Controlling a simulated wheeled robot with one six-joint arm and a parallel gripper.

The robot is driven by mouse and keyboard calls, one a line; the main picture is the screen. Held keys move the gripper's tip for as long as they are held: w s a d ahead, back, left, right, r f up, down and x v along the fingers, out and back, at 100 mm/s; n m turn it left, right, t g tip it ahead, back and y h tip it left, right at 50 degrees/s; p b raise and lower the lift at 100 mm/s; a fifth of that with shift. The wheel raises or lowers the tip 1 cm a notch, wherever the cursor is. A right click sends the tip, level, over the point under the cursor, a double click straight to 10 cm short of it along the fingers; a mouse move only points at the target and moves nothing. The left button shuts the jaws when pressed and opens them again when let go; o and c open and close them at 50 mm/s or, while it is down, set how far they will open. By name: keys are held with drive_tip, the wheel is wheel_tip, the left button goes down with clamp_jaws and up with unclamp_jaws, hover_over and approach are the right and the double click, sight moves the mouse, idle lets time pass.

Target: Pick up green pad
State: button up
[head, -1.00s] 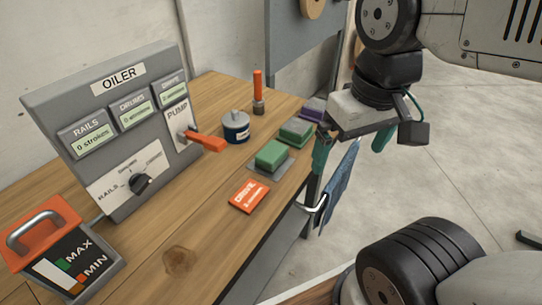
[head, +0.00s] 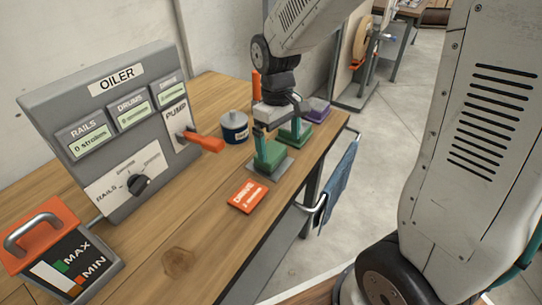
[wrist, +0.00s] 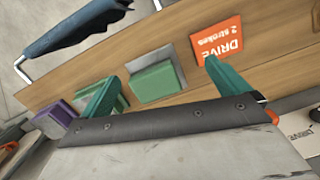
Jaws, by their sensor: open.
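The nearer green pad (head: 270,156) sits on a grey base plate on the wooden bench. It also shows in the wrist view (wrist: 157,84), between the fingers. A second, darker green pad (head: 298,131) lies farther back; in the wrist view a finger partly hides it. My gripper (head: 277,140) hangs above the pads with its teal fingers pointing down. In the wrist view my gripper (wrist: 160,75) is open and empty, with the fingers spread on either side of the nearer green pad. From these views I cannot tell the exact height gap.
A purple pad (head: 317,108) lies at the far end of the row. An orange DRIVE card (head: 247,196) lies in front. A blue tin (head: 235,128), the oiler's orange pump lever (head: 204,142) and an orange-handled brush (head: 256,84) stand close. A blue cloth (head: 337,187) hangs off the bench edge.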

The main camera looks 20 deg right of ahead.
drive_tip(key=n+t, duration=0.1)
drive_tip(key=n, duration=0.1)
hover_over(271, 151)
drive_tip(key=shift+a+f, duration=0.15)
drive_tip(key=shift+f, duration=0.25)
wheel_tip(271, 151, down, 8)
drive_tip(key=shift+r, duration=0.2)
drive_tip(key=c, duration=1)
drive_tip(key=shift+r, duration=0.1)
